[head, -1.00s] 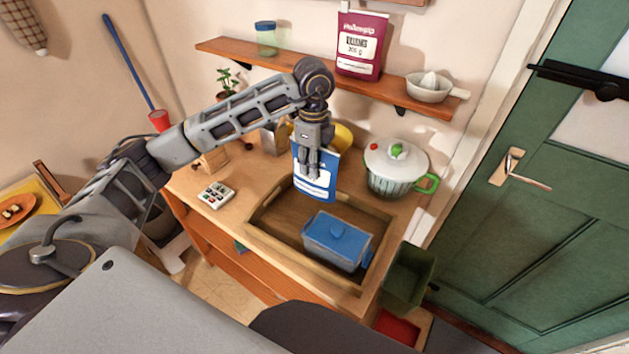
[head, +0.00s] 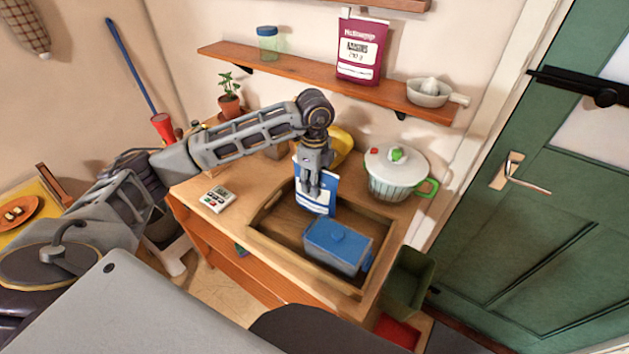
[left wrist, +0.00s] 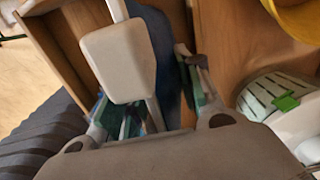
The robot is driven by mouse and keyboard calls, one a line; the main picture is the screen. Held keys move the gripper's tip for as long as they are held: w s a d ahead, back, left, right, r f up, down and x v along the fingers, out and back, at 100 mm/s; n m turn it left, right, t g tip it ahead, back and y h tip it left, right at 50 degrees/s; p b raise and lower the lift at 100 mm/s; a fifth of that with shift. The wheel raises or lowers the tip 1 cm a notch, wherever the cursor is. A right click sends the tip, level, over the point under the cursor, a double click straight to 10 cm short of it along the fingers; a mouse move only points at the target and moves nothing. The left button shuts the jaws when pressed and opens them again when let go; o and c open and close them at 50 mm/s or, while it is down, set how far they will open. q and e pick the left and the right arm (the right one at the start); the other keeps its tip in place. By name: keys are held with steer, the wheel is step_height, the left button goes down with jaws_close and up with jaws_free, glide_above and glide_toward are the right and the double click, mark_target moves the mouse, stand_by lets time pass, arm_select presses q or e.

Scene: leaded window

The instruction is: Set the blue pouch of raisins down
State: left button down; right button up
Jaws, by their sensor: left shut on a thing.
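The blue pouch of raisins (head: 320,200) with a white label hangs upright in my left gripper (head: 313,188). The gripper points down and is shut on the pouch's upper part. In the head view the pouch is over the back part of the wooden tray (head: 262,241), just behind the blue-lidded box. I cannot tell whether its bottom touches the tray. In the left wrist view the pouch (left wrist: 172,85) is partly hidden by my gripper. My right gripper does not show.
A grey box with a blue lid (head: 338,245) stands in the tray's front right. A white lidded pot (head: 394,175) with green handles stands right of the tray, and a yellow bowl (head: 342,143) behind. A small calculator-like device (head: 217,198) lies left. A shelf (head: 300,72) runs above.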

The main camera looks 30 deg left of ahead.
arm_select(q)
steer(key=shift+f, duration=0.15)
steer(key=c, duration=1)
jaws_free()
steer(key=shift+o, duration=0.2)
steer(key=shift+r+b, duration=0.65)
steer(key=shift+r, duration=5.45)
